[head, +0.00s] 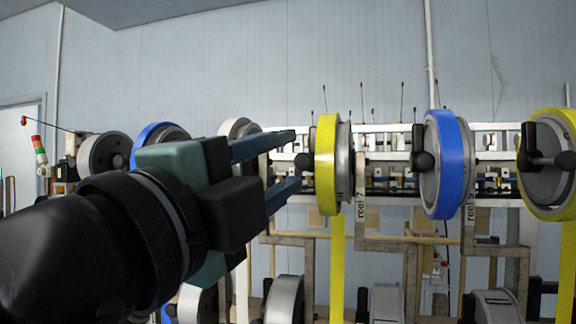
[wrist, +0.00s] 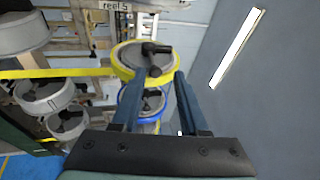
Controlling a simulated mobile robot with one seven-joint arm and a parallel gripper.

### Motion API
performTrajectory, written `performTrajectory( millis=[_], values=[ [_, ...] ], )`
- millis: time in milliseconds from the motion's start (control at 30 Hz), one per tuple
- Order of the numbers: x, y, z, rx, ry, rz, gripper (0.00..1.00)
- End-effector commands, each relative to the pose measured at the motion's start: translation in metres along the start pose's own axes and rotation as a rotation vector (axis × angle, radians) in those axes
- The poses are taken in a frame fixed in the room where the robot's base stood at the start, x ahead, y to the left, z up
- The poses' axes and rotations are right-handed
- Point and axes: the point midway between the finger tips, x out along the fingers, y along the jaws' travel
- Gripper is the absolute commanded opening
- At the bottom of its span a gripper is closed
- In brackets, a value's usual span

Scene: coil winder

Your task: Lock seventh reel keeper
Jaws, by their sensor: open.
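The yellow reel (head: 327,165) stands at the middle of the head view, with a "reel 7" label (head: 360,207) on the post beside it. Its keeper shows in the head view only as a black knob (head: 303,160) at the reel's left side; the rest is hidden. My gripper (head: 296,160) is open and empty, its blue fingers pointing right, with the knob near the fingertips in the picture. In the wrist view, a yellow reel (wrist: 122,67) with a black keeper handle (wrist: 155,49) lies just beyond the open fingertips (wrist: 158,78). I cannot tell whether the fingers touch it.
A blue reel (head: 445,165) and another yellow reel (head: 549,190) with black keepers stand to the right. More reels stand on the left, including a blue one (head: 150,137), and grey ones below (head: 284,298). Wooden posts and yellow strips run beneath the row.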

Motion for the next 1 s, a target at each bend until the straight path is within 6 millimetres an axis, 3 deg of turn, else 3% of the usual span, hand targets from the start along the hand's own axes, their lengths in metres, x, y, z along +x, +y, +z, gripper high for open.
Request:
performTrajectory(
  millis=[600,1000],
  values=[
    [-0.048,-0.011,0.001,0.001,0.0,0.0,0.44],
    [-0.052,-0.013,0.001,0.001,0.001,0.0,0.44]
  ],
)
